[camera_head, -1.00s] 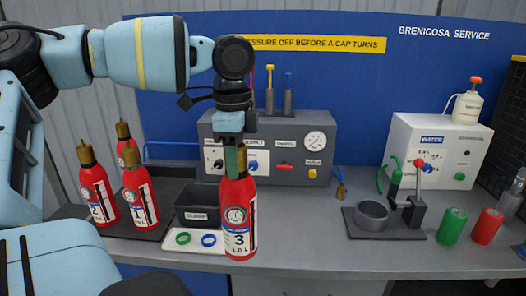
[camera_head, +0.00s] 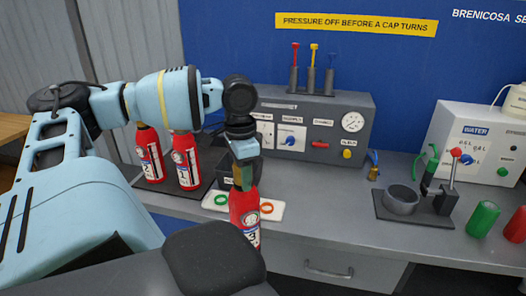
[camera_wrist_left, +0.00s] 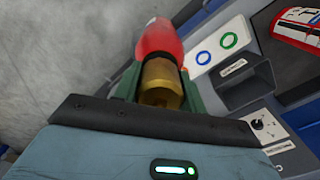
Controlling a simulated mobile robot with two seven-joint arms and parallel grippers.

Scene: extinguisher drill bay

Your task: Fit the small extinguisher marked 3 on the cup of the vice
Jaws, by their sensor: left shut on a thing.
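The small red extinguisher marked 3 (camera_head: 243,207) hangs upright from my left gripper (camera_head: 243,178), which is shut on its brass top. The wrist view shows the green fingers (camera_wrist_left: 158,92) on both sides of the brass top (camera_wrist_left: 160,80), with the red body (camera_wrist_left: 158,42) beyond. In the head view the extinguisher overlaps the counter's front edge, and its lower end is partly covered by a dark shape. The vice (camera_head: 444,200) stands to the right on a dark plate. Its round grey cup (camera_head: 401,203) looks empty, well apart from the extinguisher. My right gripper is not in view.
A white ring tray (camera_head: 274,216) and a dark bin (camera_head: 224,182) are beside the held extinguisher. Two more extinguishers (camera_head: 150,160) stand left, behind my arm. A green cylinder (camera_head: 483,218) stands right of the vice. Counter between tray and vice is clear.

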